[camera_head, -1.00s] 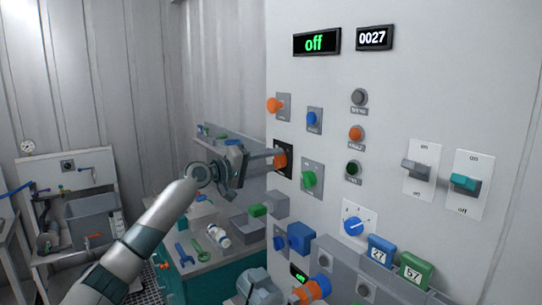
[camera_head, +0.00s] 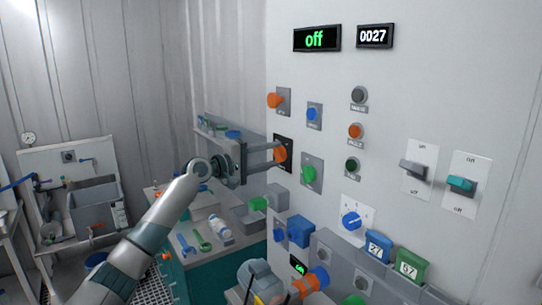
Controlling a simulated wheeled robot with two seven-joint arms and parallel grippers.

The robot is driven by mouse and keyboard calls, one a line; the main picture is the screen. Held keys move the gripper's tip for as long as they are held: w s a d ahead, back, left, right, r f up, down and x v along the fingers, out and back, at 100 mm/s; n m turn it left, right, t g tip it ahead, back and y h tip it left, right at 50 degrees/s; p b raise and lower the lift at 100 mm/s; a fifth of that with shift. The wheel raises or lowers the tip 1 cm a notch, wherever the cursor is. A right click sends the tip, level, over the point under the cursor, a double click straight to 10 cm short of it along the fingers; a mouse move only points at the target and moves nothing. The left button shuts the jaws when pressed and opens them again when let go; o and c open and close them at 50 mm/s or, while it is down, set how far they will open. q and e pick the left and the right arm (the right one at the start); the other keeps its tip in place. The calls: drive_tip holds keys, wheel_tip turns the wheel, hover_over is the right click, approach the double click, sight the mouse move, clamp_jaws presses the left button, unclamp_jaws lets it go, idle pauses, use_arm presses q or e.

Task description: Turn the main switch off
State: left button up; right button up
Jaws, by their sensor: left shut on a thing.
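The main switch is likely the orange rotary knob on a black plate (camera_head: 289,140) on the white panel, at the left part of the panel. My left gripper (camera_head: 277,153) reaches in from the left and its fingers are shut on this orange knob (camera_head: 282,155). The fingers partly cover the knob, so its exact angle is hard to tell. My right gripper is not in view.
Close to the held knob are an orange knob (camera_head: 275,101), a blue knob (camera_head: 313,114) and a green knob (camera_head: 309,174). Two lever switches, grey (camera_head: 413,168) and teal (camera_head: 461,185), sit at the right. A bench with tools (camera_head: 200,240) stands below my left arm.

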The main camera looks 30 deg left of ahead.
use_arm(q)
drive_tip(key=o, duration=1.1)
drive_tip(key=shift+a, duration=0.1)
drive_tip(key=shift+s, duration=0.1)
drive_tip(key=shift+b+v, duration=4.45)
drive_tip(key=shift+v, duration=4.2)
